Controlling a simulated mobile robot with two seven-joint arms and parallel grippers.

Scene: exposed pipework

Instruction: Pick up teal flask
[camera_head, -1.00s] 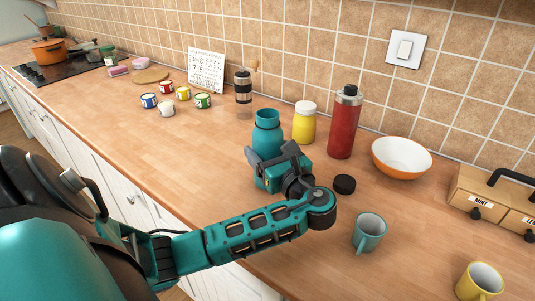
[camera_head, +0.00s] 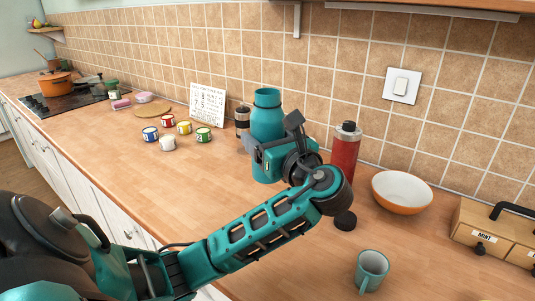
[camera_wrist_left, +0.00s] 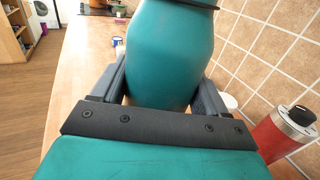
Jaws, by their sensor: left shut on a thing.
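The teal flask (camera_head: 267,122) is upright and held up off the counter in the head view, in front of the tiled wall. My left gripper (camera_head: 262,152) is shut around its body from the near side. In the left wrist view the flask (camera_wrist_left: 172,50) fills the space between the two fingers of my left gripper (camera_wrist_left: 162,88), which press on its sides. Part of the flask's lower body is hidden by my gripper in the head view. My right gripper is not in view.
A red flask (camera_head: 345,155) stands right of the gripper, with a black lid (camera_head: 345,220) in front. A white-and-orange bowl (camera_head: 402,191), a teal mug (camera_head: 371,270) and a wooden drawer box (camera_head: 490,235) are farther right. Small paint-like cups (camera_head: 168,143) stand left; the counter's middle is clear.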

